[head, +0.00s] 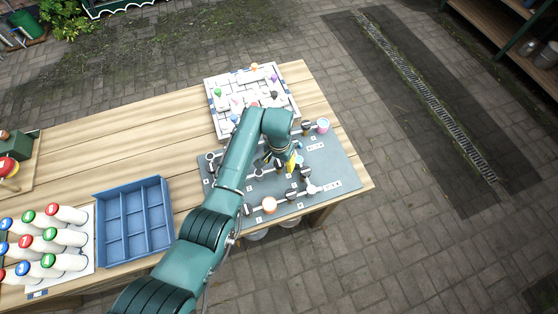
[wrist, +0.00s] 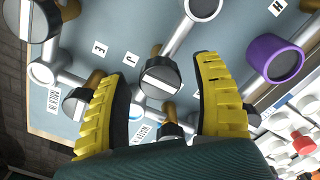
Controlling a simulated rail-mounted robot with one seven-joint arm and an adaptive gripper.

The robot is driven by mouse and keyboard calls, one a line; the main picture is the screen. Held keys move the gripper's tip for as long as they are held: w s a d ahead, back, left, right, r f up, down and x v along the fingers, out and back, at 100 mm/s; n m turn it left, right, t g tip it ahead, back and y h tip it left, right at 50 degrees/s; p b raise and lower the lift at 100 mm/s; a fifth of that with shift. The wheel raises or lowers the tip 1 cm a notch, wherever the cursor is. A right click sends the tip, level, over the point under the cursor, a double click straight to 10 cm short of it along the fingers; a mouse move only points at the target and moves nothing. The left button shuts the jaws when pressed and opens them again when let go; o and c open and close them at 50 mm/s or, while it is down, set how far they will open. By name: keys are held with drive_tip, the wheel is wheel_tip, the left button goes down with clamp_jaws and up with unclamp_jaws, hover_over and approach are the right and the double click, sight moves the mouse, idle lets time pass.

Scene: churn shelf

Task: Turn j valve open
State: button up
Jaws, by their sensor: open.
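The grey valve panel (head: 345,166) lies at the right end of the wooden table, with white pipes, dark round knobs and letter labels. In the wrist view the label J (wrist: 131,59) sits just left of a dark round valve knob (wrist: 160,72) with a pale bar across its face and a brass-coloured stem. My gripper (wrist: 158,66) is open, its two yellow fingers on either side of this knob, with gaps showing at both sides. In the head view my gripper (head: 290,163) is over the panel's middle, and I cannot pick out the J knob there.
Other knobs and pipes crowd close around, including a purple-rimmed cup-like piece (wrist: 277,58) at right in the wrist view. A white maze board (head: 212,102) stands behind the panel. A blue compartment tray (head: 133,222) and several white bottles (head: 66,214) stand at left. Bare table lies between.

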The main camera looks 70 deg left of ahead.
clamp_jaws()
drive_tip(key=shift+r+n, duration=0.1)
drive_tip(key=shift+n, duration=0.2)
drive_tip(key=n+p, duration=0.2)
drive_tip(key=n, duration=0.1)
drive_tip(key=shift+n, duration=0.3)
drive_tip(key=n+p, duration=0.1)
drive_tip(key=n, duration=0.3)
drive_tip(key=n+p, duration=0.1)
drive_tip(key=n, duration=0.8)
drive_tip(key=shift+n+p, duration=0.3)
drive_tip(key=shift+n, duration=0.1)
